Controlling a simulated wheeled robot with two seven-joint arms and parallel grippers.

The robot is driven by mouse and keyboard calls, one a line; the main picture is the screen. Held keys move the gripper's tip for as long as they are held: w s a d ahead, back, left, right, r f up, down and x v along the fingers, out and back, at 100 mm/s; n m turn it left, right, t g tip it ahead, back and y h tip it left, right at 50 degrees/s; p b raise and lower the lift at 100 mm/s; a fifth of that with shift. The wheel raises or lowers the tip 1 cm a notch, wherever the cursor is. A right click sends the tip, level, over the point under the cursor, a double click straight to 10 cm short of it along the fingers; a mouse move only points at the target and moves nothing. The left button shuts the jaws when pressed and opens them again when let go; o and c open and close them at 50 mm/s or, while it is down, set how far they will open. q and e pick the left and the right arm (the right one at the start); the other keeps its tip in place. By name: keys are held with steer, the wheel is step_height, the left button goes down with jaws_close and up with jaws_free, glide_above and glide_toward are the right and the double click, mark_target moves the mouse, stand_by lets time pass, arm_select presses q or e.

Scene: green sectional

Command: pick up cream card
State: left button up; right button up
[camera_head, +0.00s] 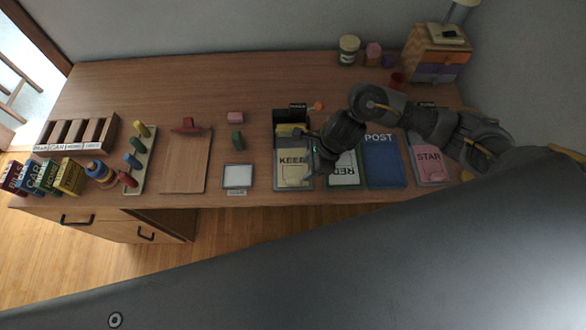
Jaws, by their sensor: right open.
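A cream, card-like panel (292,181) lies in the front part of the tray lettered KEEP (279,160), left of my right gripper. I cannot tell for sure whether it is a loose card or part of the tray. My right gripper (319,163) is open and points down at the right edge of the KEEP tray, beside the neighbouring white and green tray (344,179). The wrist and fingers hide part of both trays, and the space between the fingertips is hard to see. My left gripper is not in view.
A blue POST tray (384,168) and a pink STAR tray (429,163) stand to the right, partly under my arm. Left are a white-faced frame (237,176), a wooden board (187,169), pegs and small boxes. The desk's back middle (200,85) is clear.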

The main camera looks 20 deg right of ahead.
mark_target(294, 180)
steer(key=shift+x, duration=1.4)
steer(key=a+f+p, duration=0.1)
steer(key=f, duration=0.1)
steer(key=a+f+p, duration=0.1)
steer(key=f, duration=0.1)
steer(key=shift+a, duration=0.35)
steer(key=shift+w+f, duration=0.1)
steer(key=shift+f, duration=0.1)
steer(key=shift+c, duration=0.4)
jaws_close()
